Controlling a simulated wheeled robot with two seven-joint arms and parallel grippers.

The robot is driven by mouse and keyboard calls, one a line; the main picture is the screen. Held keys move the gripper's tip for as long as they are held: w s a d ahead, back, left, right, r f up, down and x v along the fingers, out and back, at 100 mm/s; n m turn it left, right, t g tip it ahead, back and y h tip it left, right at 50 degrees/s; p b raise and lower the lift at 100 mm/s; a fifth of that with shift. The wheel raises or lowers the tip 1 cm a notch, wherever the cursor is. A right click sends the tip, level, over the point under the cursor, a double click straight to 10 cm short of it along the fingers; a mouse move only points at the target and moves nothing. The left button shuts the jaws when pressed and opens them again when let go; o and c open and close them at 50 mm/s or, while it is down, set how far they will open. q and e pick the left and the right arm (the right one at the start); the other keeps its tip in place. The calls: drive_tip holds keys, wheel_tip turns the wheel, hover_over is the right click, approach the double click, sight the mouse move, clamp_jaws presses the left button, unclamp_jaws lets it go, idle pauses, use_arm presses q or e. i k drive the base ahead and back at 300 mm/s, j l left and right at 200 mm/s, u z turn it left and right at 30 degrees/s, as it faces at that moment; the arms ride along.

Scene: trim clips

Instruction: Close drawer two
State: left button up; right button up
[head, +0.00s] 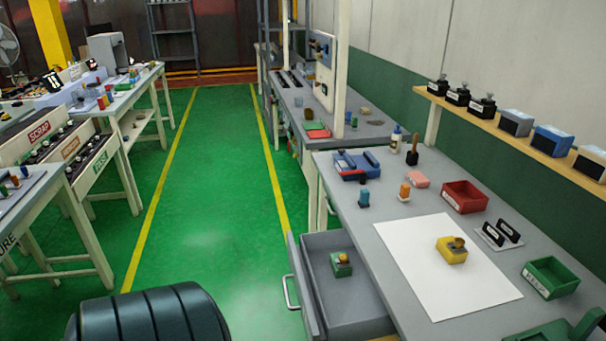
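A grey drawer (312,246) stands pulled out from the left side of the near workbench, at the lower middle of the head view. Its bar handle (289,292) is on its left-facing front. A green block with a tan knob (341,265) lies inside it. I see no number on the drawer, so I cannot tell whether it is drawer two. Neither of my grippers is in view.
The near workbench (385,222) holds a white sheet (411,268) with a yellow block (452,251), a red bin (464,196) and a green bin (551,278). A green floor aisle (215,205) lies clear left of the drawer. Benches line the left.

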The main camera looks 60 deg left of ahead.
sight(351, 308)
drive_tip(key=j+u, duration=0.1)
drive_tip(key=u, duration=0.35)
drive_tip(key=i+j+u, duration=0.1)
drive_tip(key=u, duration=0.3)
drive_tip(key=i+u, duration=0.1)
drive_tip(key=u, duration=0.35)
drive_tip(key=i+u, duration=0.1)
drive_tip(key=u, duration=0.35)
